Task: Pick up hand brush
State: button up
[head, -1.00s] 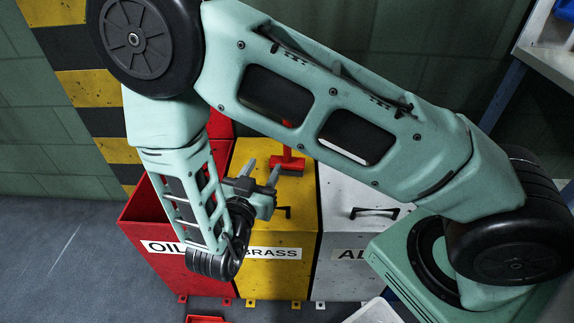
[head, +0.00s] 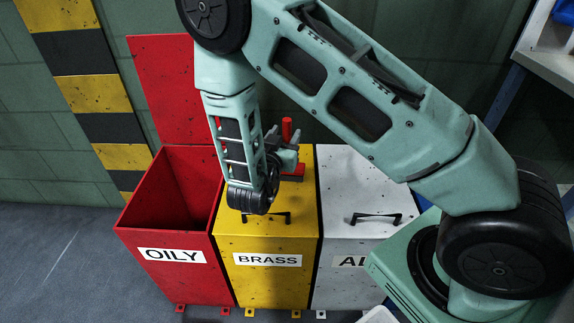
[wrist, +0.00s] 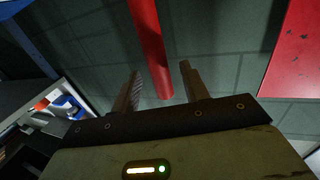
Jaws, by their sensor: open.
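The red hand brush (head: 287,130) is on the lid of the yellow BRASS bin, its handle upright and its lower part partly hidden behind my gripper in the head view. My gripper (head: 284,140) is at the handle, above the lid. In the wrist view the red handle (wrist: 148,40) comes down from the top edge to between the two open fingers (wrist: 159,80). I cannot tell whether either finger touches it. The brush's bristles are not clearly visible.
The red OILY bin (head: 172,255) stands open at the left, its raised lid (head: 165,85) behind it. The white bin (head: 345,240) is shut at the right. The yellow bin (head: 265,285) has a black lid handle in front of the brush. A shelf (head: 548,55) is at upper right.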

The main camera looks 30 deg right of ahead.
jog(key=shift+x, duration=1.1)
grip_shut()
